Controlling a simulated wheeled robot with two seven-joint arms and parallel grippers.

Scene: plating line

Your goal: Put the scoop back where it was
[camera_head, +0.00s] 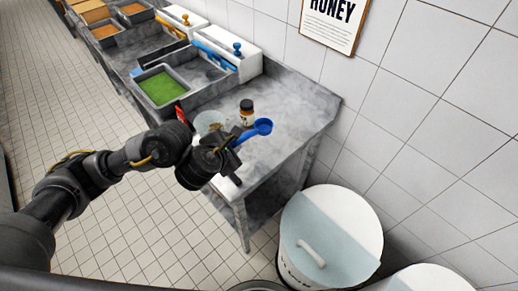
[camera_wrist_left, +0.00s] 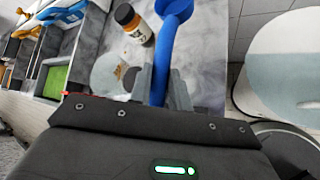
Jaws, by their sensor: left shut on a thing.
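The blue scoop (camera_head: 262,127) is held over the right part of the grey counter (camera_head: 285,108), its round bowl pointing right and away from the arm. My left gripper (camera_head: 232,145) is shut on its handle. In the left wrist view the blue handle (camera_wrist_left: 164,62) runs up between the two grey fingers (camera_wrist_left: 162,88), and the bowl is cut off at the top edge. I cannot tell the scoop's exact height above the counter. My right gripper is not in view.
A small brown bottle (camera_head: 247,112) stands near the scoop, beside a clear round dish (camera_head: 208,122). Bins, one with green contents (camera_head: 160,88), and white boxes with a blue handle (camera_head: 237,48) line the counter. A lidded white barrel (camera_head: 350,225) stands on the floor at right.

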